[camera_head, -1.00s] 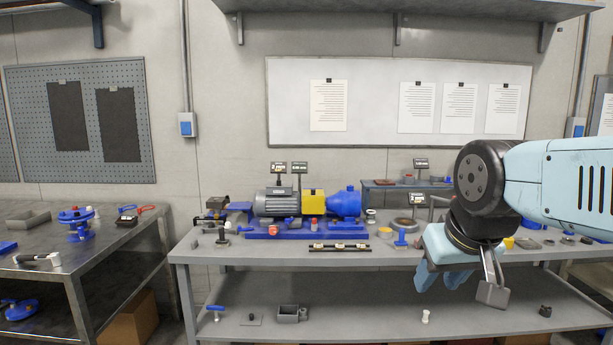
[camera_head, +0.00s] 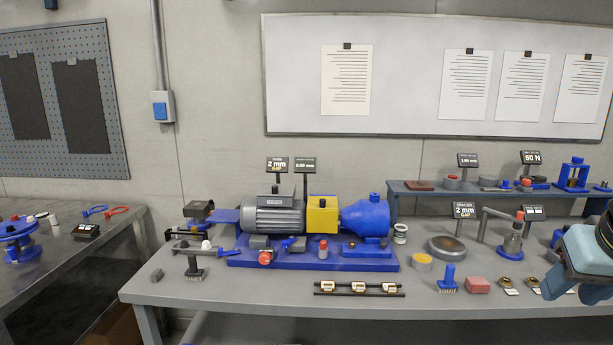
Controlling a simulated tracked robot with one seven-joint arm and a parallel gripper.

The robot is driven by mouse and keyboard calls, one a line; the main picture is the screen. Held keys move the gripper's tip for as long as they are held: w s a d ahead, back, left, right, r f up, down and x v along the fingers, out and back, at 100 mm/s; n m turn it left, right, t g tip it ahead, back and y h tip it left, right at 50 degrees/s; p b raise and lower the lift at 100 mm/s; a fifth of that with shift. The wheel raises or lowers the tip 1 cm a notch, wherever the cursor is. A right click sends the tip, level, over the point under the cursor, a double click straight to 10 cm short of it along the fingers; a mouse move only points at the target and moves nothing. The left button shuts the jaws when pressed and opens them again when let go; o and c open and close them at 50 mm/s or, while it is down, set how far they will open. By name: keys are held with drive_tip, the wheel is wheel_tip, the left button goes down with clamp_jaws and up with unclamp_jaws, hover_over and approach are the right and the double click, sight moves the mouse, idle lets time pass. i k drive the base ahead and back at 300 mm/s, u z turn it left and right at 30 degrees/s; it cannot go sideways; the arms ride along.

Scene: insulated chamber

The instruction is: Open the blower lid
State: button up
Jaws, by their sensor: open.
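A machine stands on a blue base (camera_head: 310,260) on the workbench. It has a grey finned motor (camera_head: 272,215) on the left, a yellow cover (camera_head: 322,214) in the middle and a blue rounded housing (camera_head: 366,218) with a short top neck on the right. No part is clearly marked as the blower lid; I cannot tell which piece it is. My gripper (camera_head: 562,284) is at the right edge, partly cut off by the frame. It is open, well to the right of the machine and apart from it.
The grey workbench (camera_head: 215,292) carries a rail with brass-coloured parts (camera_head: 358,289), a blue-handled brush (camera_head: 447,278), a pink block (camera_head: 477,285) and a round grey dish (camera_head: 454,246). A raised shelf (camera_head: 425,190) with small parts stands behind. The bench's front left is mostly clear.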

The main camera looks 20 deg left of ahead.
sight(266, 190)
drive_tip(key=u, duration=0.4)
drive_tip(key=i, duration=1.25)
drive_tip(key=u, duration=0.7)
drive_tip(key=k, duration=0.9)
drive_tip(key=u, duration=0.15)
drive_tip(key=i, duration=0.95)
drive_tip(key=z, duration=0.05)
